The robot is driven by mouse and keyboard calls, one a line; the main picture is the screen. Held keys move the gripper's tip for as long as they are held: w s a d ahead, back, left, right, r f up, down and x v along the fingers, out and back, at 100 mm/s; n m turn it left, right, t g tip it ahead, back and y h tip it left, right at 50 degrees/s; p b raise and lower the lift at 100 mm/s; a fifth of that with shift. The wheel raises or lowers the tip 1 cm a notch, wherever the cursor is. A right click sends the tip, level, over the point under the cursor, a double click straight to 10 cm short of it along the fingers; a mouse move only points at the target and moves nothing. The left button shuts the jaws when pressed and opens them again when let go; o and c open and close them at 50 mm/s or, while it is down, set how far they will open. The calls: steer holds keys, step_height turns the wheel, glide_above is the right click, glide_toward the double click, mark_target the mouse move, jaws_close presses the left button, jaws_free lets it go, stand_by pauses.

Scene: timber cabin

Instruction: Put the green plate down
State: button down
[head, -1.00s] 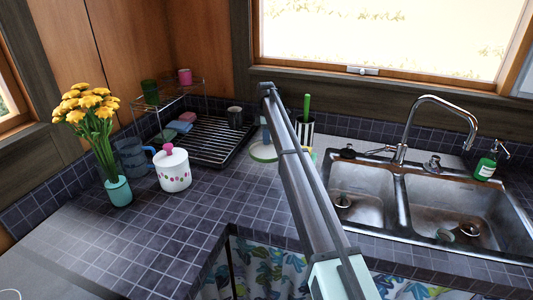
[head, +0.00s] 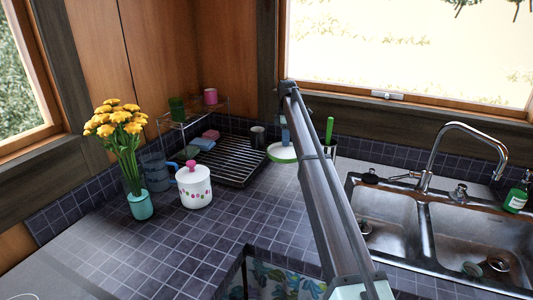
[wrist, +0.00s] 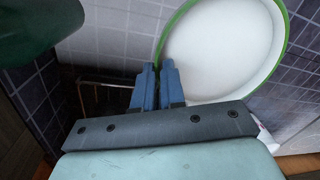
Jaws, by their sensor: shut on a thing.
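The green plate (head: 282,154), white inside with a green rim, shows in the head view behind my arm, just right of the dish rack. My gripper (head: 284,134) is at its edge, partly hidden by the arm. In the wrist view the plate (wrist: 228,48) fills the upper right. My blue fingers (wrist: 157,85) are together on its left rim, shut on it. I cannot tell the gap between plate and counter.
A wire dish rack (head: 240,168) stands on the tiled counter (head: 215,225). A white pot (head: 194,188) and a vase of yellow flowers (head: 142,205) are left.

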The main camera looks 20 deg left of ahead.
step_height(320, 180, up, 4)
steer(key=f+n, duration=0.1)
glide_above(243, 165)
steer(key=w+d, duration=0.1)
steer(key=d, duration=0.2)
steer(key=a+r+m+y, duration=0.1)
steer(key=a+m, duration=0.2)
steer(key=m, duration=1.6)
steer(key=shift+t, duration=0.3)
steer(key=f, duration=1)
steer(key=shift+s+d, duration=0.2)
steer(key=shift+s, duration=0.05)
steer(key=c, duration=1.2)
jaws_free()
steer(key=shift+r, duration=0.1)
steer(key=r, duration=0.8)
steer(key=d+r, duration=0.1)
steer(key=r, duration=0.3)
steer(key=shift+w, duration=0.2)
steer(key=shift+f+y, duration=0.1)
steer(key=shift+y, duration=0.2)
